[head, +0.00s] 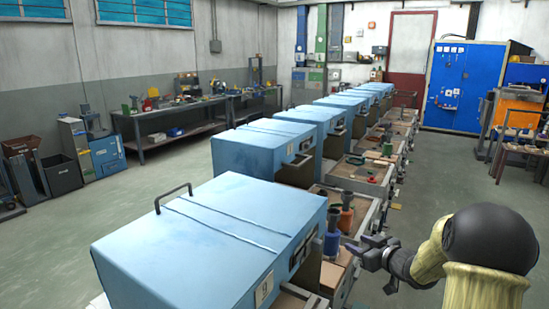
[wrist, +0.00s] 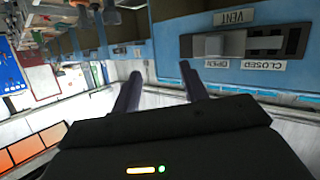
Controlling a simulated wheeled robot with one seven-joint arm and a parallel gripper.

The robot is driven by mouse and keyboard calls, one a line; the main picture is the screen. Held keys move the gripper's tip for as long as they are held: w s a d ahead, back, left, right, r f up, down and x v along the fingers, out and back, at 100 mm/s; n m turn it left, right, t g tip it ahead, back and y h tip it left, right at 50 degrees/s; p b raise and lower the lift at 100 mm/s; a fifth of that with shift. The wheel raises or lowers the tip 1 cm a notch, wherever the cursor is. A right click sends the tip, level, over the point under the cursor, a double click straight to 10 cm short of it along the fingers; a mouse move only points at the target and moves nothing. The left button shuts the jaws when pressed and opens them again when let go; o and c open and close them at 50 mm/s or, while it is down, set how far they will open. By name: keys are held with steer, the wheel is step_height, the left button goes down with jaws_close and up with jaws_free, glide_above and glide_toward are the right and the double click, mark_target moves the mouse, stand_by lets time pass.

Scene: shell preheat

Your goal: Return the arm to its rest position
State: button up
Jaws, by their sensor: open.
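My gripper (head: 373,254) is at the lower right of the head view, beside the front of the nearest blue box-shaped unit (head: 215,245). In the wrist view its two dark fingers (wrist: 160,88) stand apart with nothing between them. Beyond the fingers, the blue panel (wrist: 170,45) of a unit shows upside down. It carries a vent slider (wrist: 222,45) with labels reading VENT, OPEN and CLOSED. The slider's grey tab sits at the OPEN label. The fingers appear apart from the slider.
A row of blue units (head: 317,125) runs to the back, with cluttered trays (head: 362,170) along their right side. A workbench (head: 190,115) is at the left.

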steer(key=s+a+f+m+g+h, duration=0.1)
steer(key=s+a+m+g+h, duration=0.1)
steer(key=s, duration=0.8)
steer(key=s+a+f+m+g+h, duration=0.2)
steer(key=s+a+g, duration=0.2)
steer(key=s, duration=0.6)
steer(key=s+a+f+m+g+h, duration=0.1)
steer(key=s+a+f+m+g, duration=0.1)
steer(key=s, duration=0.8)
steer(key=a+g, duration=0.1)
steer(key=g, duration=0.1)
steer(key=shift+a+g+h+p, duration=0.3)
steer(key=shift+h+p, duration=0.1)
steer(key=shift+f, duration=0.1)
steer(key=shift+s, duration=0.15)
stand_by(0.6)
